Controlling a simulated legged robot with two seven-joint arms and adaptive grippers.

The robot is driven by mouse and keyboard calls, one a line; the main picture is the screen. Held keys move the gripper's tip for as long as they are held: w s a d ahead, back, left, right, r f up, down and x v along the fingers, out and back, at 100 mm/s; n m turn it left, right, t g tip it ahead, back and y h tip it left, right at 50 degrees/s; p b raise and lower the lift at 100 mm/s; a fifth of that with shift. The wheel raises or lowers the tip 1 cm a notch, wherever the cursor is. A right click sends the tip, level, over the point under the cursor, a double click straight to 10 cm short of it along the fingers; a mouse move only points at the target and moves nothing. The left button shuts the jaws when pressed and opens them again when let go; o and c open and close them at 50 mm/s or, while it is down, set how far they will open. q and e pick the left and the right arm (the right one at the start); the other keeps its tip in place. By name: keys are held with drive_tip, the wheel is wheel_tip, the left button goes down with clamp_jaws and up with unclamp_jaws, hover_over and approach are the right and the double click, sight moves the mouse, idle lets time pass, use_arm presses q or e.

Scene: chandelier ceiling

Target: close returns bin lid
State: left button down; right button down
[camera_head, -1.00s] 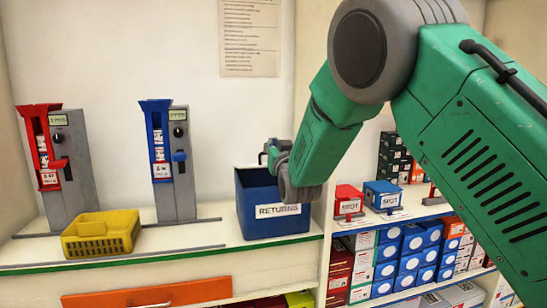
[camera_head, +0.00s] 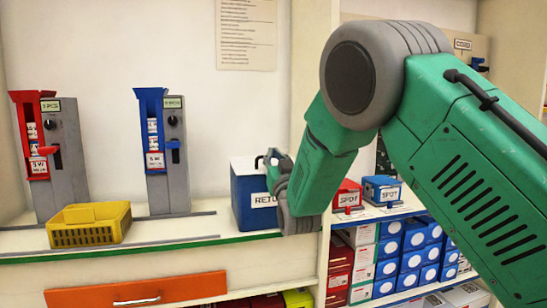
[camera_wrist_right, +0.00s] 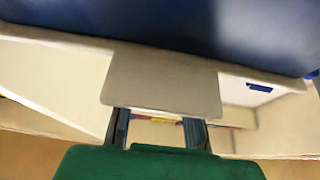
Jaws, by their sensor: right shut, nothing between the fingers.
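The blue returns bin (camera_head: 246,200) stands on the counter, its label partly hidden by my right gripper. A flat pale panel, seemingly its lid (camera_head: 242,165), lies across the top where I can see it; the right part is hidden, so I cannot tell whether it sits fully flush. My right gripper (camera_head: 271,162) is shut and empty at the bin's upper right front; contact is unclear. In the right wrist view a blue surface (camera_wrist_right: 215,25), probably the bin, fills the top beyond the grey gripper end (camera_wrist_right: 163,82). My left gripper is not in view.
A yellow basket (camera_head: 90,225) sits on the counter at the left, before a red dispenser (camera_head: 35,135) and a blue dispenser (camera_head: 155,150). Shelves with several boxes (camera_head: 405,240) lie right of the bin. The counter between basket and bin is mostly clear.

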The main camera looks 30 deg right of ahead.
drive_tip(key=shift+f, duration=0.3)
